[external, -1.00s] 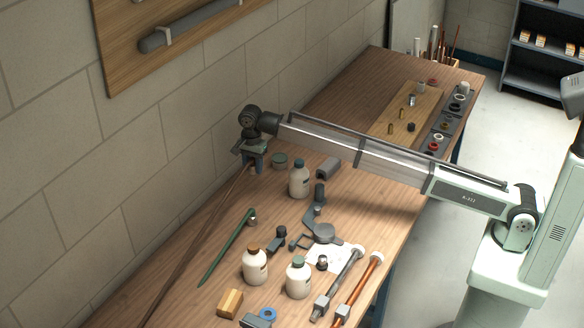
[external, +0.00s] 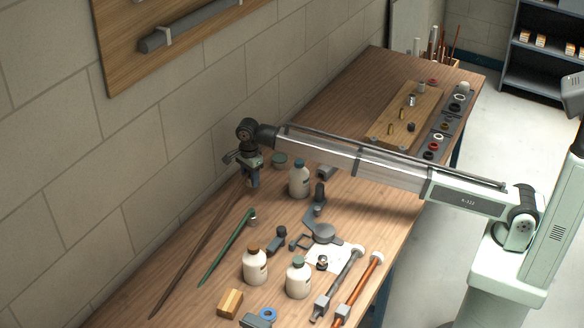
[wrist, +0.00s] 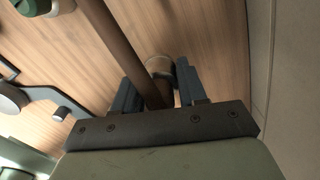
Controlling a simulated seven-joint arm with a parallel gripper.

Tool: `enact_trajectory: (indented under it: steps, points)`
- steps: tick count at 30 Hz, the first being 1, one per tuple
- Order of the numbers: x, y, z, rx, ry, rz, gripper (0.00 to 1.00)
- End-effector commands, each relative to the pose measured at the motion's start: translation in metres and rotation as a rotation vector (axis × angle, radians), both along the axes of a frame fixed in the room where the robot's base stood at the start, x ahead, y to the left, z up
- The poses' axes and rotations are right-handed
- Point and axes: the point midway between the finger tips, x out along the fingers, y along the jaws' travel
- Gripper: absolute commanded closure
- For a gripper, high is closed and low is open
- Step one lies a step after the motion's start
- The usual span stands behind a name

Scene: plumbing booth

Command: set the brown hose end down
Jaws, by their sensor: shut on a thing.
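My gripper (external: 252,182) is low over the back of the workbench, near the wall. In the wrist view the brown hose (wrist: 118,45) runs from the top edge down between the two blue-grey fingers of my gripper (wrist: 157,92), which are shut on it. In the external view the brown hose (external: 200,249) slants from my gripper down to the lower left. The held end is partly hidden by the fingers, and I cannot tell whether it touches the wood. A round grey-and-tan piece (wrist: 160,66) shows beside the hose, between the fingers.
A green hose (external: 226,248) lies right of the brown one. More bottles and fittings are nearer the front. The block wall (external: 185,125) is close behind.

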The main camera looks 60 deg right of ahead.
Motion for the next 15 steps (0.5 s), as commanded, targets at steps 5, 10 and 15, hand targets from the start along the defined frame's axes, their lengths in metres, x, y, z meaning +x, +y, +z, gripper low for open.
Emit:
enact_trajectory:
  steps: [5, 10, 15]
  points:
    - [0.000, 0.000, -0.018, 0.000, 0.001, 0.001, 0.89]
    - [0.000, 0.000, -0.034, -0.001, 0.001, 0.001, 0.89]
    - [0.000, 0.000, -0.052, 0.000, 0.001, 0.001, 0.89]
